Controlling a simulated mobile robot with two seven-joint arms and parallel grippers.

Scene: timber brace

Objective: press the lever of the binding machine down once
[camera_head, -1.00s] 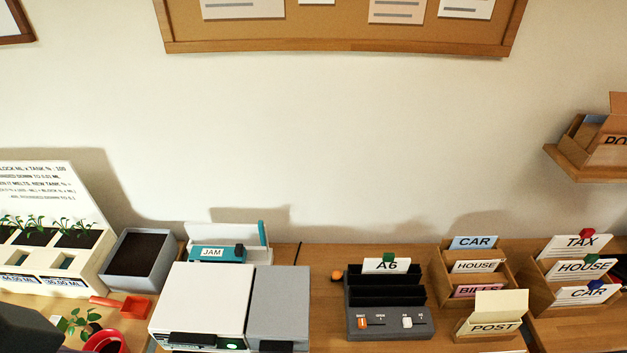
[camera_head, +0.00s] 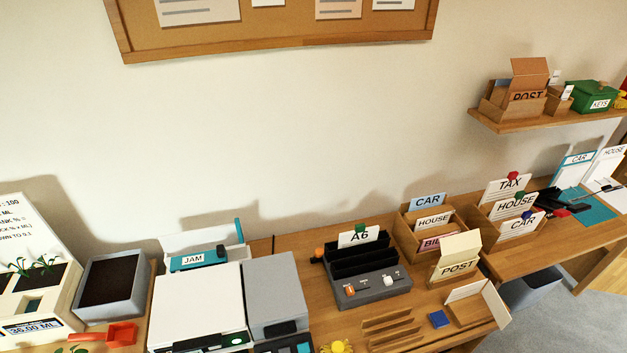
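A teal and white machine (camera_head: 200,258) with a JAM label stands against the wall at the back left, behind a white and grey box machine. A teal lever (camera_head: 239,230) stands upright at its right end; this looks like the binding machine, though no label names it so. Its lower front is hidden by the white box. Neither of my grippers is in view.
A white and grey machine (camera_head: 273,285) stands in front of the lever. A dark slotted unit (camera_head: 370,292) with an A6 card is to its right. Wooden card boxes (camera_head: 430,225) and a wall shelf (camera_head: 545,122) are further right.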

